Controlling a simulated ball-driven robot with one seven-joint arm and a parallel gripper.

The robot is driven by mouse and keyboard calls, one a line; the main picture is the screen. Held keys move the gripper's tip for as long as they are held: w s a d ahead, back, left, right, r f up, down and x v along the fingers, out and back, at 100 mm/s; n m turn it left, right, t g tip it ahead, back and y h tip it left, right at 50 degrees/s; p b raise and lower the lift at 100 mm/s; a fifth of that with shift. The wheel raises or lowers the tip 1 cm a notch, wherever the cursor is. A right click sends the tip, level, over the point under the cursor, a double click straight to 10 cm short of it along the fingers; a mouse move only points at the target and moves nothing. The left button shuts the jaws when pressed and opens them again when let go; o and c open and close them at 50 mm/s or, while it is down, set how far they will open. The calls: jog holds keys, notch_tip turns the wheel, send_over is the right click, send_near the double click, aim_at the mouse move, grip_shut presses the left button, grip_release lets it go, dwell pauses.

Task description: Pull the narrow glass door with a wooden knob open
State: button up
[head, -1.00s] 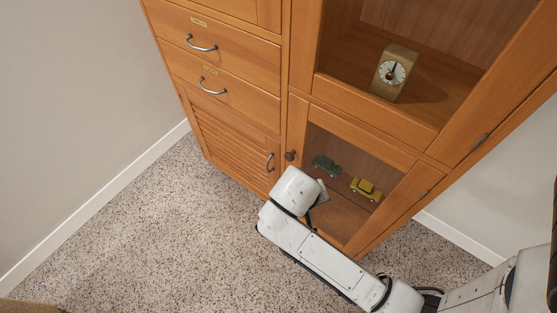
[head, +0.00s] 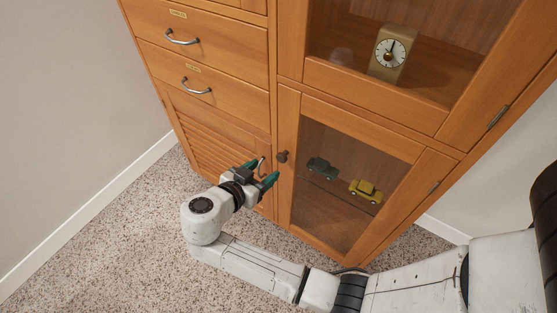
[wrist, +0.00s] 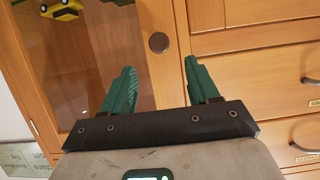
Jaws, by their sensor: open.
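The narrow glass door (head: 326,206) is at the lower right of the wooden cabinet and looks shut. Its dark round wooden knob (head: 282,156) is on the left stile of the door. My gripper (head: 264,170) has green fingers, spread open and empty, just left of and in front of the knob in the head view. In the wrist view the knob (wrist: 158,42) shows just beyond the gap between the open fingers (wrist: 160,64), not between them. I see no contact with the knob.
A louvred door (head: 200,130) with a metal handle is left of the glass door, below two drawers (head: 190,83). A green toy car (head: 321,167) and a yellow one (head: 366,191) are behind the glass. A clock (head: 391,53) is above. Speckled carpet (head: 130,225) is clear at left.

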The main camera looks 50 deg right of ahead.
aim_at(280, 158)
jog(key=x, duration=0.8)
jog(key=shift+d+f, duration=0.15)
jog(key=shift+d, duration=0.15)
grip_shut()
